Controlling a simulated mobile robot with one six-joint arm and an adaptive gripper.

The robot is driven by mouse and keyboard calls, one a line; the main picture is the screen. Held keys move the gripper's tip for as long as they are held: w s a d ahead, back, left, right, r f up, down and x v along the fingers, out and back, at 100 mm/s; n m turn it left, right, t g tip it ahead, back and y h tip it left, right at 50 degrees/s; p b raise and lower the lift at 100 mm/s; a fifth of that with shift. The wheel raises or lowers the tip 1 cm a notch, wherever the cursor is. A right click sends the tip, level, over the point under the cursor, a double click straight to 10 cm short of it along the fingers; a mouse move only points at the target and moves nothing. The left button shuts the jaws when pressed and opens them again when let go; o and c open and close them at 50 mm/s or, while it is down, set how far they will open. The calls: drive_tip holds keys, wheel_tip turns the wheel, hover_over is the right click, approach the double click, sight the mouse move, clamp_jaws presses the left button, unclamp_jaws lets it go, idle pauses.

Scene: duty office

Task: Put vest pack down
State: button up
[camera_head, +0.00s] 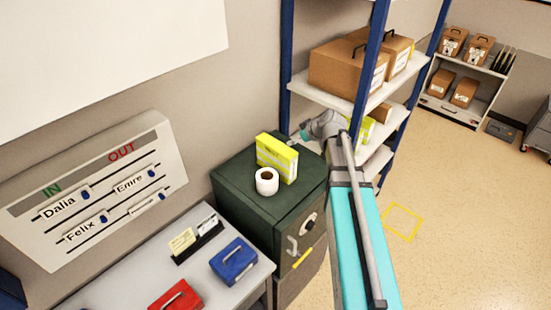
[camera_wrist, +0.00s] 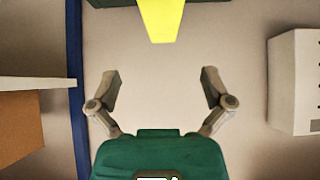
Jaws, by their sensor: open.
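A yellow pack with a pale label, which looks like the vest pack (camera_head: 278,157), stands upright on top of the dark green safe (camera_head: 235,188). In the wrist view, a yellow shape that looks like the same pack (camera_wrist: 160,18) shows at the top edge, partly cut off. My gripper (camera_wrist: 161,82) is open, with nothing between its fingers and a gap between it and the yellow shape. In the head view, the gripper end is beside the shelf post, right of and behind the pack; its fingers are hard to make out there.
The shelf rack (camera_head: 338,99) with cardboard boxes (camera_head: 346,67) is close to my arm. Another yellow pack (camera_head: 367,130) is partly hidden behind my arm. A desk (camera_head: 135,270) holds a blue box (camera_head: 234,262) and red box (camera_head: 177,297).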

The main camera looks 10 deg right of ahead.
sight(276, 145)
drive_tip(key=shift+b+x, duration=2.75)
drive_tip(key=shift+x, duration=1.1)
drive_tip(key=shift+w+a+f, duration=0.2)
drive_tip(key=shift+a+f, duration=0.05)
drive_tip(key=shift+f, duration=0.05)
drive_tip(key=shift+b, duration=0.3)
drive_tip(key=shift+a+r+b+x, duration=0.1)
drive_tip(key=shift+b+x, duration=0.7)
drive_tip(key=shift+x, duration=0.5)
drive_tip(key=shift+a+r+b+x, duration=0.1)
drive_tip(key=shift+b+x, duration=0.7)
drive_tip(key=shift+x, duration=0.5)
drive_tip(key=shift+w, duration=0.1)
drive_tip(key=c, duration=1.2)
drive_tip(key=shift+o, duration=0.2)
drive_tip(key=shift+r, duration=0.1)
